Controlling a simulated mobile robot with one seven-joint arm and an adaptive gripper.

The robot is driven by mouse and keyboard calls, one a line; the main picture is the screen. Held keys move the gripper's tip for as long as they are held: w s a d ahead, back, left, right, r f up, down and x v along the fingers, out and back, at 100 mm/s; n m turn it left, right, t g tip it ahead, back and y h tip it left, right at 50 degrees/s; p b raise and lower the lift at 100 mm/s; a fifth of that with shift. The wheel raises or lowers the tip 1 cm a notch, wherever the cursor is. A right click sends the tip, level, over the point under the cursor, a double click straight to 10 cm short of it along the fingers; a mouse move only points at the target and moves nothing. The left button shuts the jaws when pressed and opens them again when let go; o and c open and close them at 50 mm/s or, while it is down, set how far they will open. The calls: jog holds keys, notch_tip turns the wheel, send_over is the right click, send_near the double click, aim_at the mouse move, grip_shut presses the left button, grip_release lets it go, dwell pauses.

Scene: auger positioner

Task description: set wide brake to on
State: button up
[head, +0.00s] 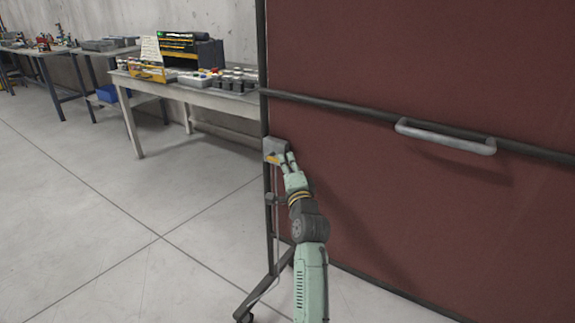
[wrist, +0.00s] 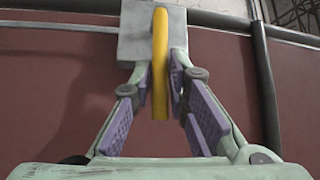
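The wide brake is a grey box (wrist: 135,38) with a yellow lever (wrist: 160,72) that hangs down in front of it in the wrist view. The grey box also shows small at the panel's left post in the head view (head: 272,146). My gripper (wrist: 161,82) reaches up to it, with one purple-padded finger on each side of the lever. The fingers stand close to the lever. I cannot tell whether both pads touch it. In the head view my gripper (head: 287,160) covers part of the brake.
The large red-brown panel (head: 420,70) fills the right side, with a grey handle (head: 447,136) on its dark crossbar. A workbench (head: 185,92) with tools and dark blocks stands behind it to the left. The floor at left is clear.

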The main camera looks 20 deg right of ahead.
grip_shut()
dwell(0.4)
